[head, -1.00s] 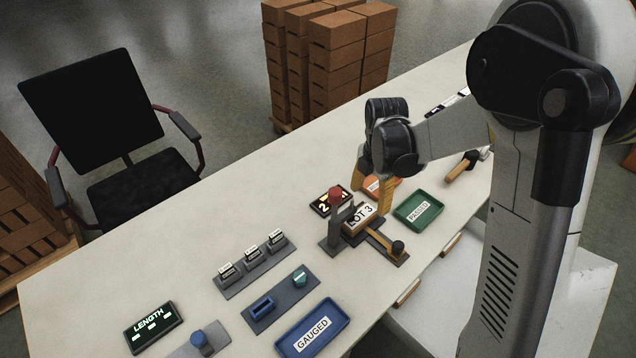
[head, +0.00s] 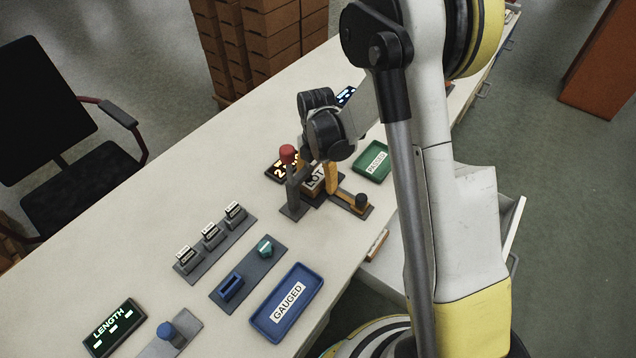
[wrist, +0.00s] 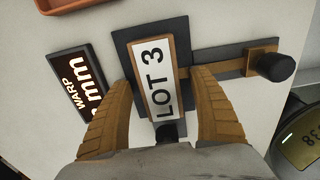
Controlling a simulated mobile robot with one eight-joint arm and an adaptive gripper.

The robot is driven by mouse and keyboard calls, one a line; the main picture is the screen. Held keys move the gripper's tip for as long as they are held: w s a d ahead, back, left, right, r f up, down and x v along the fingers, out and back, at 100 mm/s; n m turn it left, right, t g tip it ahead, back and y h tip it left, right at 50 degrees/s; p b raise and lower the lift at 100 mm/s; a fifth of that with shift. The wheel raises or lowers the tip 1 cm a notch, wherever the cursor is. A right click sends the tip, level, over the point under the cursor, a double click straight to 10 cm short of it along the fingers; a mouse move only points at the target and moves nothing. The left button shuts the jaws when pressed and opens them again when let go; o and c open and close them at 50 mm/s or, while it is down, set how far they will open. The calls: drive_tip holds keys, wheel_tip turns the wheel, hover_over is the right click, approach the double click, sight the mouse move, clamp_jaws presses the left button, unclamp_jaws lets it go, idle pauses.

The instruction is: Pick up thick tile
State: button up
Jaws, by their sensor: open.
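A tile block with a white "LOT 3" label (wrist: 153,70) sits on the dark plate of a gauge fixture. In the head view its label (head: 315,180) is partly hidden by my gripper. My gripper (wrist: 161,84) is open, with one orange finger on each side of the block in the wrist view. In the head view my gripper (head: 320,172) is low over the fixture. I cannot tell whether the fingers touch the block. I cannot tell its thickness from above.
A red-knobbed post (head: 288,155) and a sliding arm with a black knob (head: 361,201) belong to the fixture. A warp display (wrist: 77,85) lies beside it. A green "PASSED" tray (head: 372,162) is behind right, and a blue "GAUGED" tray (head: 287,303) is in front.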

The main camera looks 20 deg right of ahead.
drive_tip(key=shift+r, duration=0.1)
drive_tip(key=c, duration=1.4)
drive_tip(key=shift+o, duration=0.2)
